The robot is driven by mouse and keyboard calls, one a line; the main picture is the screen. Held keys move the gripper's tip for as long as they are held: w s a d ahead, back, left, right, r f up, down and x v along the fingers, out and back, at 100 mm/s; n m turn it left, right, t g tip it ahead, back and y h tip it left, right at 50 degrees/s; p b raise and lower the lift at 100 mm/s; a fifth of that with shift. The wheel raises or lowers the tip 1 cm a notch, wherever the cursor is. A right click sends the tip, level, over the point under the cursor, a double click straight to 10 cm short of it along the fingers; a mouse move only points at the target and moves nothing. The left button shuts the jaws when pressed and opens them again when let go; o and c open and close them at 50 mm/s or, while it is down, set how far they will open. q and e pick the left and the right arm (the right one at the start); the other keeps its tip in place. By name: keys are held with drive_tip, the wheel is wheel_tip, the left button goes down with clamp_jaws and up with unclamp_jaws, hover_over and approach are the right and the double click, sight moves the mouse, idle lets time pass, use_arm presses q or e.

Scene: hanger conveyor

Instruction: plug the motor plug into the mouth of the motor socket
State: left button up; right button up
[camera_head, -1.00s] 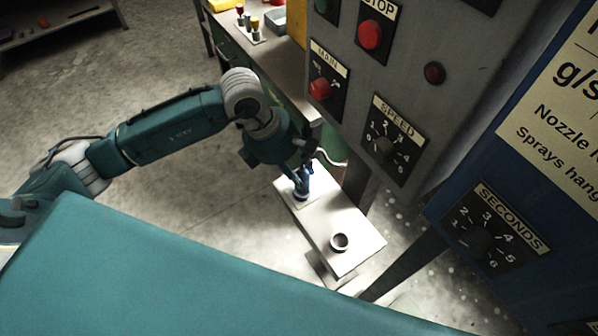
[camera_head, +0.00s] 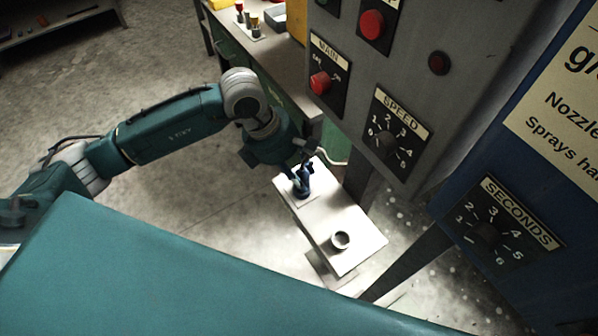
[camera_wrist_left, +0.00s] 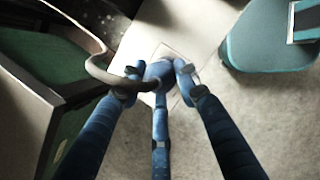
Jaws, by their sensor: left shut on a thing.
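My left gripper (camera_head: 303,183) has blue fingers and is at the far end of a pale shelf. In the left wrist view its fingers (camera_wrist_left: 158,75) close around the blue motor plug (camera_wrist_left: 158,69). A thick brownish cable (camera_wrist_left: 88,42) loops beside it to the left. The plug is low over a square outline on the shelf; whether it touches the shelf is hidden by the fingers. A short round ring with an open mouth (camera_head: 340,240), which looks like the motor socket, stands upright near the shelf's near end, apart from the gripper. My right gripper is out of view.
The pale shelf (camera_head: 318,222) is bare between gripper and ring. A grey control panel (camera_head: 410,75) with knobs rises close to its right. A blue panel (camera_head: 455,185) stands farther right. A green-sided bench (camera_head: 270,60) is behind. Open floor lies left.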

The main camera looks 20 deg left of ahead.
use_arm(q)
drive_tip(key=shift+f, duration=0.15)
idle(0.6)
drive_tip(key=shift+a+f+b, duration=0.1)
drive_tip(key=shift+f+b, duration=0.1)
drive_tip(key=shift+b, duration=0.15)
drive_tip(key=shift+s+f+b, duration=0.1)
drive_tip(key=shift+f+b, duration=0.25)
drive_tip(key=shift+b, duration=0.1)
drive_tip(key=o, duration=0.8)
